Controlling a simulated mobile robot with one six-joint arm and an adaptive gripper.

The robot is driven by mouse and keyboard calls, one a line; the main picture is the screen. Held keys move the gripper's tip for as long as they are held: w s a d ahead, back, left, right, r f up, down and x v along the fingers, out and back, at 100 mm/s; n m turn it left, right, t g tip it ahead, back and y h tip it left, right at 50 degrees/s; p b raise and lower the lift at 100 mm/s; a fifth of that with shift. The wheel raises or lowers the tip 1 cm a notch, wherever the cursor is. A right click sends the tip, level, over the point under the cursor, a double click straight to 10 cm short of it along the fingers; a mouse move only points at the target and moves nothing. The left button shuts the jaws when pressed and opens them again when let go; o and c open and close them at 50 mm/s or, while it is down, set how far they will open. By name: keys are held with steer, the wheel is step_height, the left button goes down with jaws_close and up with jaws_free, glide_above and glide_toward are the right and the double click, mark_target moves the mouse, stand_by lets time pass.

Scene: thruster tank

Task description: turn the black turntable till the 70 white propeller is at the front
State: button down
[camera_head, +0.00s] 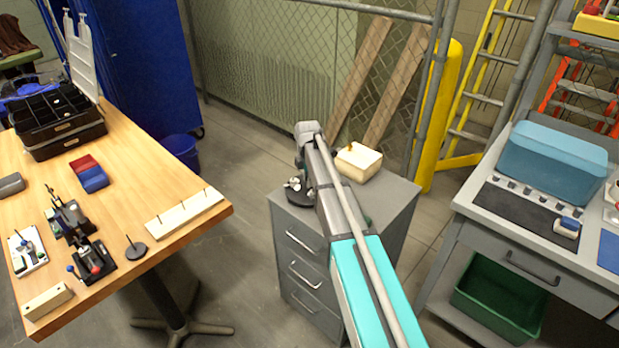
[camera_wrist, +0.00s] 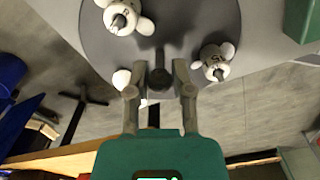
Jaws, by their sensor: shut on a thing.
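The black turntable (camera_wrist: 185,30) fills the top of the wrist view. In the head view the turntable (camera_head: 298,198) lies on the grey drawer cabinet, partly hidden behind my arm. White propellers stand on it: one at the upper left (camera_wrist: 124,16), one at the right (camera_wrist: 214,62), and one partly hidden beside my left finger (camera_wrist: 122,79). Their markings are too small to read, so I cannot tell which is the 70 one. My gripper (camera_wrist: 160,72) has its fingers on either side of a dark upright knob (camera_wrist: 160,82) at the turntable's edge, shut on it.
A cream block (camera_head: 358,163) sits on the cabinet (camera_head: 305,240) behind my arm. A wooden table (camera_head: 130,180) with tools and fixtures is at the left. A grey workbench (camera_head: 500,235) with a teal case (camera_head: 552,163) is at the right.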

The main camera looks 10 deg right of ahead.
steer(key=shift+s+n, duration=0.2)
steer(key=shift+n, duration=2.6)
steer(key=c, duration=0.6)
jaws_free()
steer(key=shift+w, duration=0.1)
steer(key=shift+o, duration=0.2)
steer(key=shift+r, duration=0.15)
steer(key=shift+r+p, duration=4.4)
steer(key=shift+p, duration=0.15)
